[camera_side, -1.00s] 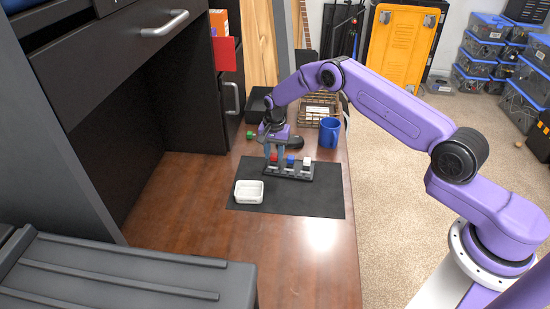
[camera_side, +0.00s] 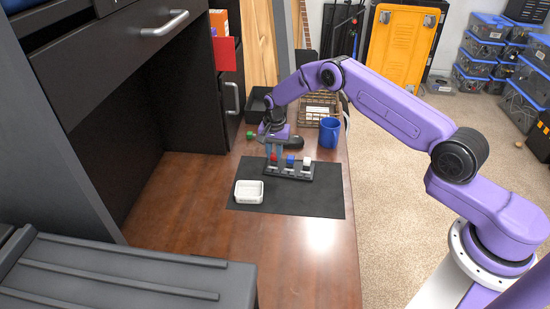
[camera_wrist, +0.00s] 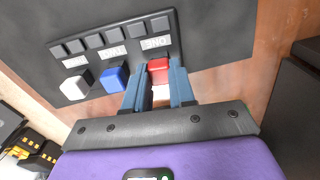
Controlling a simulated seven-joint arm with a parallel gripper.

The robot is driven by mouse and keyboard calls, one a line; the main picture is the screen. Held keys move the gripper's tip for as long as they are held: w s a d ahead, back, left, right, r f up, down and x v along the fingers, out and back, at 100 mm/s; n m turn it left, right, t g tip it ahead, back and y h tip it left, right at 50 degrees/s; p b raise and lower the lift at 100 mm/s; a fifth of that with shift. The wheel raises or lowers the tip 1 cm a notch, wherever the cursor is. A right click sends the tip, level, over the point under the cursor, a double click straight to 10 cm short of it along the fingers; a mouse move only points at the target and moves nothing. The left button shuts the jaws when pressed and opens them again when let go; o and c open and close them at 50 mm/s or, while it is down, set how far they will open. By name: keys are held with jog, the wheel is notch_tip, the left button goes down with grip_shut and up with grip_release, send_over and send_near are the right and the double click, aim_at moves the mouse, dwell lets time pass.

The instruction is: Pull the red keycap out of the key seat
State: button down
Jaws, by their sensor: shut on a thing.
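The red keycap (camera_side: 274,157) is at the left end of the black key base (camera_side: 300,177) in the side view. My gripper (camera_side: 274,153) is above it, pointing down, with its blue fingers on either side. In the wrist view the red keycap (camera_wrist: 158,67) is between the fingertips (camera_wrist: 158,82), which are shut on it. It lines up with the blue keycap (camera_wrist: 115,78) and the white keycap (camera_wrist: 75,88). I cannot tell whether it is still fully seated, as the fingers hide its lower part.
A white tray (camera_side: 249,197) lies on the dark mat (camera_side: 310,203) in front of the key base. A blue mug (camera_side: 329,132), a wire basket (camera_side: 307,117) and a small green piece (camera_side: 250,135) are farther back. The mat's front right is clear.

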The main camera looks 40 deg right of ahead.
aim_at(274, 154)
jog(key=shift+r, duration=0.6)
jog(key=shift+r, duration=1.45)
